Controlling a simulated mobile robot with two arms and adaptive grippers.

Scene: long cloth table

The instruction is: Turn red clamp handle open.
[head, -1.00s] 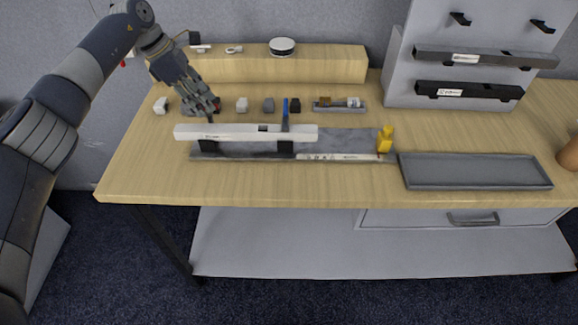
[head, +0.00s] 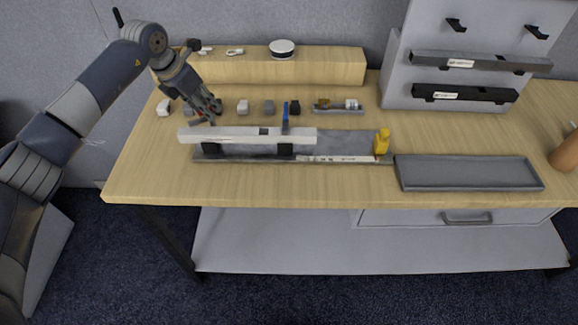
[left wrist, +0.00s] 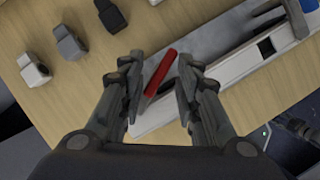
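The red clamp handle (left wrist: 160,72) shows in the left wrist view as a slanted bar near the end of a long white bar (left wrist: 234,72). My left gripper (left wrist: 160,66) is open, with one finger on each side of the red handle and a visible gap on both sides. In the head view my left gripper (head: 209,116) is at the left end of the white bar (head: 248,136) and largely hides the red clamp. A second clamp with a blue handle (head: 285,112) stands upright farther right along the bar.
Several small blocks, among them a grey one (head: 269,107), stand in a row behind the bar. A yellow piece (head: 382,143) stands at the fixture's right end. An empty grey tray (head: 468,187) lies to the right. The table's front strip is clear.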

